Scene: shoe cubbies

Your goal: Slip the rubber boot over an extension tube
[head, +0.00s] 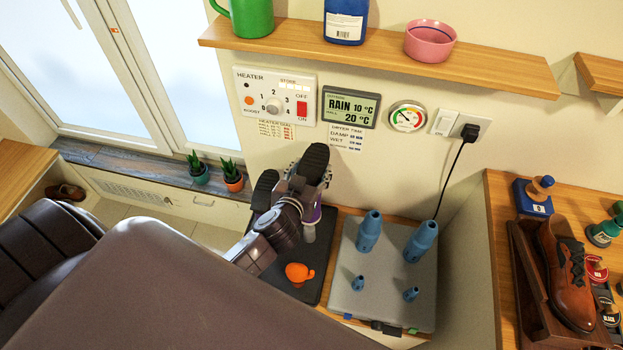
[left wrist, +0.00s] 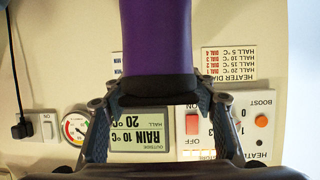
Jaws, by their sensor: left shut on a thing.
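My left gripper (head: 300,188) is shut on a purple rubber boot (head: 316,212), in front of the wall and left of the dryer. The boot's black sole (head: 314,160) points up. In the left wrist view the purple shaft (left wrist: 157,45) stands between the fingers (left wrist: 157,98). A second dark, sole-shaped piece (head: 265,190) shows behind the gripper, partly hidden. On the grey dryer box (head: 385,310) stand two tall blue extension tubes, one left (head: 369,232) and one right (head: 421,242). Both look bare and apart from the boot. My right gripper is not in view.
Two short blue nozzles (head: 358,284) stand at the dryer's front. An orange object (head: 299,272) lies on the black mat (head: 318,262). A wooden shelf (head: 380,62) runs above. A rack with a brown shoe (head: 570,275) is at right. Potted plants (head: 233,178) stand left.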

